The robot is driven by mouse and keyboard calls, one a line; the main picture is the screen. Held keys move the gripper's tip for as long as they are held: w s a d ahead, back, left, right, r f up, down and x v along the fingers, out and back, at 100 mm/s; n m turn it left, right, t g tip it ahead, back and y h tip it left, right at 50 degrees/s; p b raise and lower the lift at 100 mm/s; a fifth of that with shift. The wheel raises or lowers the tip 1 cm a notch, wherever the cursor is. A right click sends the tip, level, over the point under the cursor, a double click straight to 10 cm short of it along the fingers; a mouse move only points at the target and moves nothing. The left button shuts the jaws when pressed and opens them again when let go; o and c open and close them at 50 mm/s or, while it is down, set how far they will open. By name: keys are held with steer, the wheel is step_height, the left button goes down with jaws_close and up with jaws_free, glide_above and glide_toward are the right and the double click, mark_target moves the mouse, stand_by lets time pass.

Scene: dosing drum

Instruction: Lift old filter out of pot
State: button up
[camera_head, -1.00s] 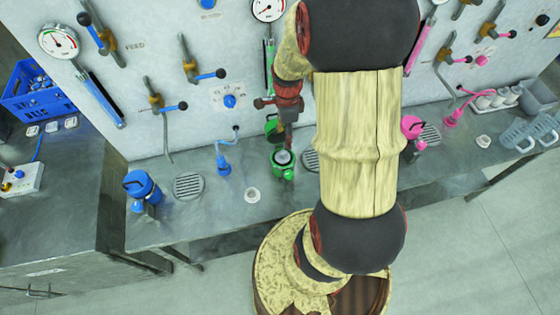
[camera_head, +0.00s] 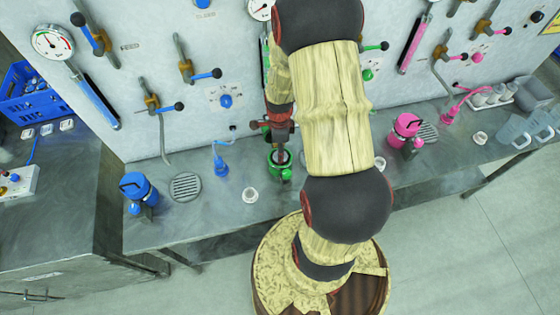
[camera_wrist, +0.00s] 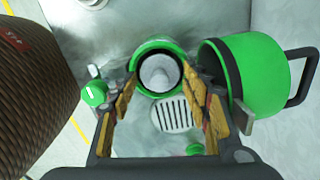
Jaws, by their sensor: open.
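The green pot (camera_head: 283,172) stands on the metal bench under my gripper (camera_head: 281,150). In the wrist view, the pot's round green rim (camera_wrist: 155,42) is open at the top. The old filter (camera_wrist: 158,74), a pale grey-white piece, sits inside the dark-lined pot. My gripper (camera_wrist: 160,90) is open, its two fingers on either side of the pot's mouth and nothing held between them. The green lid (camera_wrist: 262,75) with a black handle is swung open to the right of the pot. Whether the fingertips touch the pot or the filter cannot be told.
A small white ring-shaped piece (camera_head: 250,195) lies on the bench left of the pot. A blue pot (camera_head: 139,188) stands further left and a pink pot (camera_head: 405,130) to the right. A slotted drain (camera_wrist: 172,114) lies beside the green pot. Valves and gauges line the wall behind.

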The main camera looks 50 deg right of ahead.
steer(key=shift+f, duration=0.75)
steer(key=c, duration=1.2)
